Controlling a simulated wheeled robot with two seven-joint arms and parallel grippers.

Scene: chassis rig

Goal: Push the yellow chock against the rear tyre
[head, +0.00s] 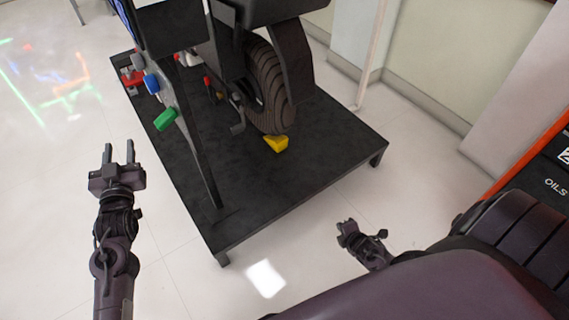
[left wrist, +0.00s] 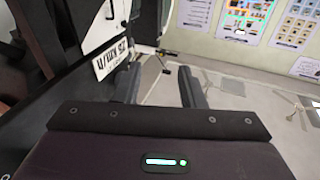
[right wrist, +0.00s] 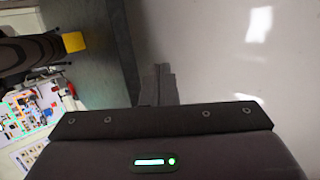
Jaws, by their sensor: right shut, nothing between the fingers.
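The yellow chock (head: 276,144) lies on the black platform (head: 290,180) at the foot of the rear tyre (head: 266,88). From here I cannot tell whether it touches the tyre. In the right wrist view the chock (right wrist: 74,42) shows at the upper left beside the tyre (right wrist: 25,52). My right gripper (head: 345,226) is low, off the platform's front edge and apart from the chock; its fingers (right wrist: 157,74) are together and empty. My left gripper (head: 120,152) is open and empty, left of the platform. Its two fingers (left wrist: 158,86) stand apart in the left wrist view.
A green part (head: 166,119) and a blue part (head: 152,83) are on the rig's left side. An orange and black cabinet (head: 545,165) stands at the right. The platform's front area is bare, and white floor (head: 330,285) lies before it.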

